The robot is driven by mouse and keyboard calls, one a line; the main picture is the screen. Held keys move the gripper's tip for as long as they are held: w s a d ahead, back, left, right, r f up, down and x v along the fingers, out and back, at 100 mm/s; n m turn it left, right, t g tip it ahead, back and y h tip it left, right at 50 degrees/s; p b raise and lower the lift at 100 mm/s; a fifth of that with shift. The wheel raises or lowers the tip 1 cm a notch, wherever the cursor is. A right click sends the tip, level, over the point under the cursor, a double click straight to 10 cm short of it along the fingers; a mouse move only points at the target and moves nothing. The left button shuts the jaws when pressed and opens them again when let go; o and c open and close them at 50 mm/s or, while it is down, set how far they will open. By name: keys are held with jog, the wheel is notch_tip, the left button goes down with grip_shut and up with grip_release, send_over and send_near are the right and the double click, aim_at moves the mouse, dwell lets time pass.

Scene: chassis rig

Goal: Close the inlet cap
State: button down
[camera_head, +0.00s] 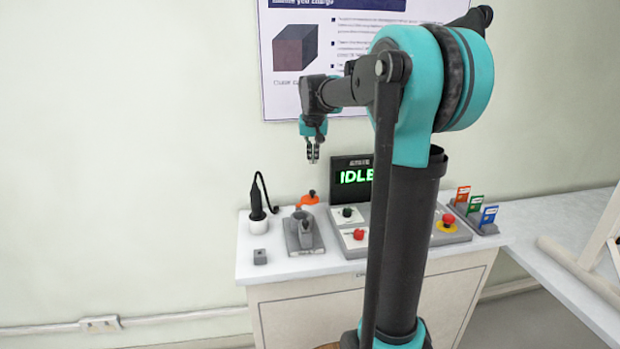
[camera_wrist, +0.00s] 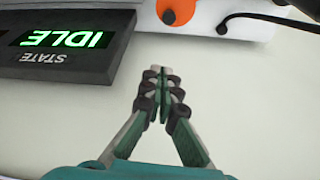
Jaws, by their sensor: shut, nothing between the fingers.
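An orange piece (camera_head: 310,199) with a small knob, which looks like the inlet cap, is at the back of the table. Just in front of it is a grey fixture (camera_head: 304,231) with a raised round part. In the wrist view the orange piece (camera_wrist: 184,10) is cut off at the top edge, with a dark round part on it. Whether it is hinged to the fixture is too small to tell. My gripper (camera_head: 313,158) hangs in the air above the orange piece, apart from it. Its fingers (camera_wrist: 160,72) are shut and empty.
A black connector (camera_head: 257,200) with a cable stands in a white holder (camera_head: 258,226) at left. A small grey block (camera_head: 260,257) lies in front. The IDLE screen (camera_head: 352,180), button panel (camera_head: 348,217) and coloured cards (camera_head: 475,203) are to the right. My arm hides part of the panel.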

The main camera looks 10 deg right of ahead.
send_over(307, 197)
jog(key=w+d, duration=0.2)
jog(key=w, duration=0.1)
notch_tip(307, 197, down, 10)
jog(key=shift+s+r, duration=0.1)
jog(key=shift+s, duration=0.85)
